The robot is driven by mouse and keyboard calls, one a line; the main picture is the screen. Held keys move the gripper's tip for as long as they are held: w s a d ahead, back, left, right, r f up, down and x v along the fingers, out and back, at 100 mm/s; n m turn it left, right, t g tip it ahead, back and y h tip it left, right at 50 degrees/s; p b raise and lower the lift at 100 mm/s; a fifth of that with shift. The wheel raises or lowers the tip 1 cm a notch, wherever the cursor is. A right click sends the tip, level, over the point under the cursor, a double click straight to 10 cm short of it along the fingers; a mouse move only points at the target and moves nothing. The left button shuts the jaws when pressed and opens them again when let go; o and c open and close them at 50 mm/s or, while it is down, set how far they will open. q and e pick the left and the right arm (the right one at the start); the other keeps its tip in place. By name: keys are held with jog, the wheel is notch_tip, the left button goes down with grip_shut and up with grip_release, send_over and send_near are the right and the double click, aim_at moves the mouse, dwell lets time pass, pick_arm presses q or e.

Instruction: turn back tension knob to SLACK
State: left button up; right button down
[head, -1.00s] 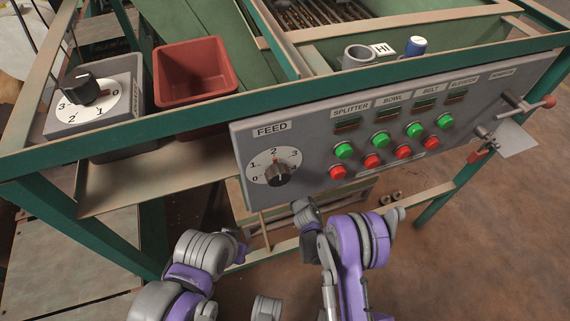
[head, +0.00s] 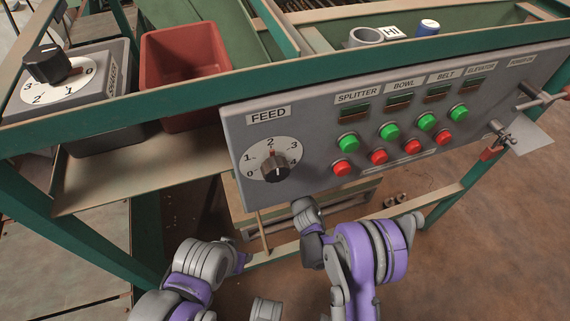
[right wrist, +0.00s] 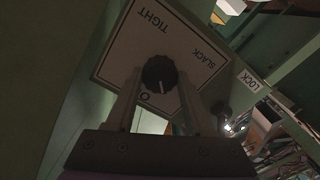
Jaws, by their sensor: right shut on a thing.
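The tension knob (right wrist: 160,73) is a dark round knob on a white plate (right wrist: 117,62) in the right wrist view. The plate reads TIGHT at its upper left and SLACK at its right. The knob's white mark points down in the picture, away from both words. My right gripper (right wrist: 160,92) is shut on the knob, one finger on each side. In the head view my right arm (head: 370,250) reaches below the panel; its fingers and the tension knob do not show there. My left arm (head: 200,260) shows at lower left, but its fingertips do not.
A LOCK label (right wrist: 250,80) and a small dark knob (right wrist: 221,108) sit beside the plate. In the head view, the grey control panel (head: 320,130) carries a FEED dial (head: 272,160) and several green and red buttons. A red bin (head: 185,60) stands behind the green rail.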

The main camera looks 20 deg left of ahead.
jog(key=shift+n+p, duration=0.4)
jog(key=shift+n, duration=7)
jog(key=shift+c, duration=1.4)
grip_release()
